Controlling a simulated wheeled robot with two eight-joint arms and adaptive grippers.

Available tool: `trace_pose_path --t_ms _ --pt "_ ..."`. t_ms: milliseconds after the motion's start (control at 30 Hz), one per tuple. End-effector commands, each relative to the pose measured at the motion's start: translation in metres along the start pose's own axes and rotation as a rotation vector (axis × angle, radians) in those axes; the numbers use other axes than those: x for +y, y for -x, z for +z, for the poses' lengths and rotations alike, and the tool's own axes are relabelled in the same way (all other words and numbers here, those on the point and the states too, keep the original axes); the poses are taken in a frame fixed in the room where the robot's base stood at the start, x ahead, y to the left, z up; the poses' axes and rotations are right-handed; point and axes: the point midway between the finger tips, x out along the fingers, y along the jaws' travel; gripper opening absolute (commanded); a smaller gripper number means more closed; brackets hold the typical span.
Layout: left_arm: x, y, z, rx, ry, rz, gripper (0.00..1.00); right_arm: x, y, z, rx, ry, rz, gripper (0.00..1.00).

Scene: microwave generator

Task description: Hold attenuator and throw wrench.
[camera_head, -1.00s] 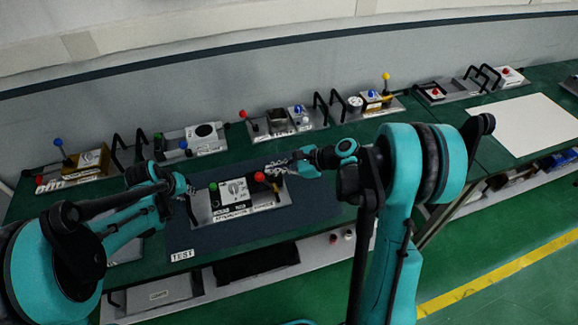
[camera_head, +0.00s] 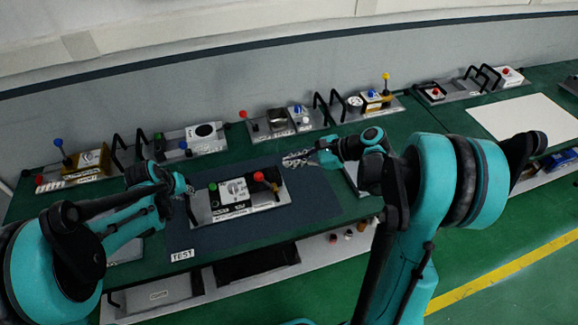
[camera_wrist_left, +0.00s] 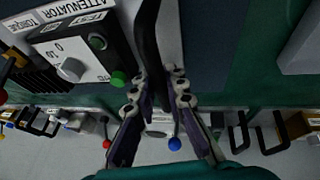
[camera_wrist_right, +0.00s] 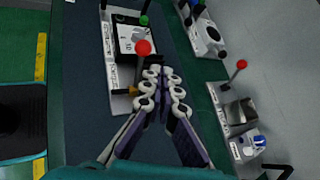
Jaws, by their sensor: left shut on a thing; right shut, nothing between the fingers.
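The attenuator (camera_head: 235,206) is a grey plate with a white-and-black dial box, lying on the dark mat. Its box also shows in the left wrist view (camera_wrist_left: 78,62). A red-knobbed lever (camera_head: 259,176), apparently the wrench, stands at its right end with a brass part at its base; the red knob also shows in the right wrist view (camera_wrist_right: 143,47). My left gripper (camera_head: 184,187) is shut on the attenuator's left black handle (camera_wrist_left: 149,40). My right gripper (camera_head: 290,159) is shut and empty, right of and behind the red knob, apart from it.
The mat (camera_head: 310,205) is bare to the right of the attenuator. A row of other modules with levers and handles stands along the back wall, including a white-box module (camera_head: 205,135). A white panel (camera_head: 525,117) lies on the right bench. A lower shelf runs below the front edge.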

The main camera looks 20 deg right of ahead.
Motion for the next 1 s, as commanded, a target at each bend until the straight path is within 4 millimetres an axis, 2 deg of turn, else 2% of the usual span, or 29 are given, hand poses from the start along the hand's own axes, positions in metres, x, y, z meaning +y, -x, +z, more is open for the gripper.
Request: trace_pose_path --t_ms 100,300,433,700,733,800,1000 --pt "0.000 0.000 0.000 0.001 0.000 0.000 0.00 -0.001 0.028 0.000 0.001 -0.002 -0.004 0.00" --pt "0.000 0.000 0.000 0.001 0.000 0.000 0.00 -0.001 0.058 0.000 0.000 -0.001 -0.002 0.00" --pt "0.000 0.000 0.000 0.001 0.000 0.000 0.00 0.000 0.067 0.000 0.000 0.001 -0.001 0.00" --pt "0.000 0.000 0.000 0.001 0.000 0.000 0.00 0.000 0.068 0.000 0.000 0.001 0.000 0.00" --pt "0.000 0.000 0.000 0.001 0.000 0.000 0.20 0.000 0.068 0.000 0.000 0.001 0.000 0.00" --pt "0.000 0.000 0.000 0.001 0.000 0.000 0.37 0.000 0.068 0.000 0.000 0.001 0.000 0.00" --pt "0.000 0.000 0.000 0.000 0.000 0.000 0.37 0.000 0.068 0.000 0.000 0.001 0.000 0.00"
